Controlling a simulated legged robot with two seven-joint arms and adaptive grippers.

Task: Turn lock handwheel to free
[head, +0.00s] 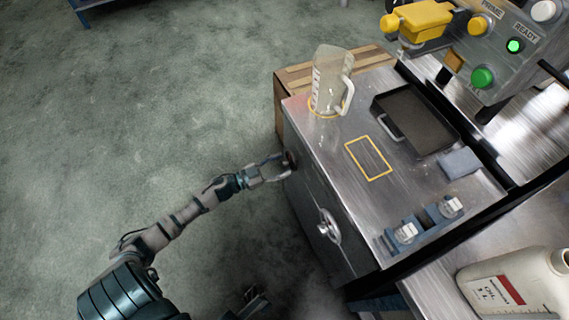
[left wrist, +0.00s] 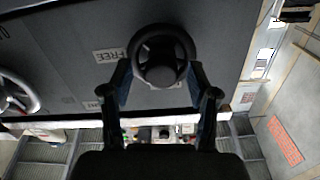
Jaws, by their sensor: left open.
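The lock handwheel is a small dark wheel (left wrist: 163,38) on the grey cabinet front, beside a FREE label (left wrist: 108,55). In the head view the same wheel (head: 290,159) shows at the cabinet's left side. My left gripper (head: 279,167) is open right at the wheel. In the left wrist view its two fingers (left wrist: 161,80) stand on either side of the wheel's lower part; I cannot tell whether they touch it.
A larger silver handwheel (head: 329,226) sits on the same cabinet front. On the steel top (head: 345,133) stand a clear jug (head: 328,82), a dark tray (head: 415,118) and a blue-grey block (head: 458,163). A white canister (head: 515,283) stands at lower right. The floor at left is clear.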

